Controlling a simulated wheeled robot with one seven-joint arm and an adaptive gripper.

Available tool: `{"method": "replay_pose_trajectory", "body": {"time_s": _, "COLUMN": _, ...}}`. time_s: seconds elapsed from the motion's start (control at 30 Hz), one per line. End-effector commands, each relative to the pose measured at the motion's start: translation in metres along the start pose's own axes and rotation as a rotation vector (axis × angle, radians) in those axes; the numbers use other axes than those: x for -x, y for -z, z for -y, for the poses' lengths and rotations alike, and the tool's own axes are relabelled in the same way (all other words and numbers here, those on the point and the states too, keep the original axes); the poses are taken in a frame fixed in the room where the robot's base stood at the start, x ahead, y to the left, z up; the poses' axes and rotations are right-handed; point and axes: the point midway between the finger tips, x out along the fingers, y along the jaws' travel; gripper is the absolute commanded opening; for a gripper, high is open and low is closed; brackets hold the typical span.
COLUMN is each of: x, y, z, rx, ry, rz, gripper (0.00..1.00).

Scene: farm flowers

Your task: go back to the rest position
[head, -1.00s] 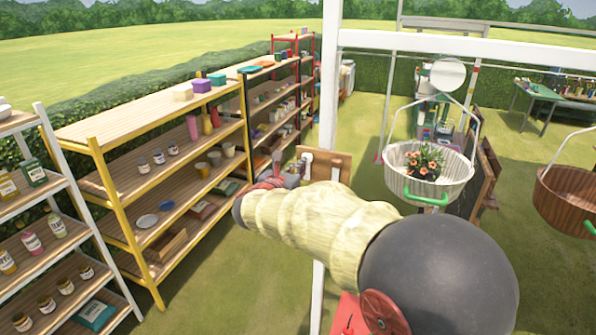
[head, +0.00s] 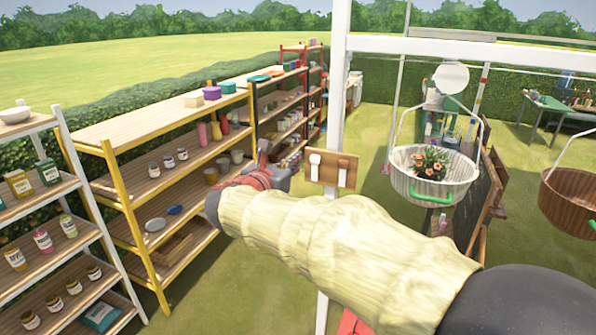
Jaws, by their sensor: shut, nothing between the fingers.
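My gripper (head: 265,152) shows in the head view at the end of my sleeved arm, left of the white post. It looks shut and holds nothing visible. It is in the air in front of the yellow-framed shelf (head: 122,208), apart from its boards as far as I can tell. My own wrist and sleeve hide part of the gripper and the shelf's lower right.
A white post (head: 336,100) stands close to my arm, with a small wooden board (head: 347,170) on it. A white hanging basket (head: 402,185) with orange flowers (head: 430,158) and a brown basket (head: 570,200) hang at right. A white-framed shelf (head: 88,195) stands at left. Open grass lies between.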

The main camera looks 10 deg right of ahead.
Motion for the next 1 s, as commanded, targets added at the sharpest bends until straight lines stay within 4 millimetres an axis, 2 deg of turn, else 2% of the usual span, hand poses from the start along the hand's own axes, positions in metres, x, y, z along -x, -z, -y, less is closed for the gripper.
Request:
{"method": "replay_pose_trajectory", "body": {"time_s": 0.17, "x": 0.008, "y": -0.006, "z": 0.000, "rx": 0.000, "ry": 0.002, "rz": -0.001, "gripper": 0.00}}
{"method": "replay_pose_trajectory", "body": {"time_s": 0.53, "x": 0.009, "y": -0.006, "z": 0.000, "rx": -0.005, "ry": 0.002, "rz": -0.001, "gripper": 0.00}}
{"method": "replay_pose_trajectory", "body": {"time_s": 0.7, "x": 0.009, "y": -0.002, "z": 0.000, "rx": -0.128, "ry": 0.001, "rz": -0.017, "gripper": 0.00}}
{"method": "replay_pose_trajectory", "body": {"time_s": 0.77, "x": 0.009, "y": 0.015, "z": 0.003, "rx": -0.227, "ry": 0.016, "rz": -0.065, "gripper": 0.00}}
{"method": "replay_pose_trajectory", "body": {"time_s": 0.87, "x": 0.016, "y": 0.065, "z": 0.017, "rx": -0.420, "ry": 0.080, "rz": -0.191, "gripper": 0.00}}
{"method": "replay_pose_trajectory", "body": {"time_s": 1.0, "x": 0.043, "y": 0.136, "z": 0.055, "rx": -0.749, "ry": 0.234, "rz": -0.371, "gripper": 0.00}}
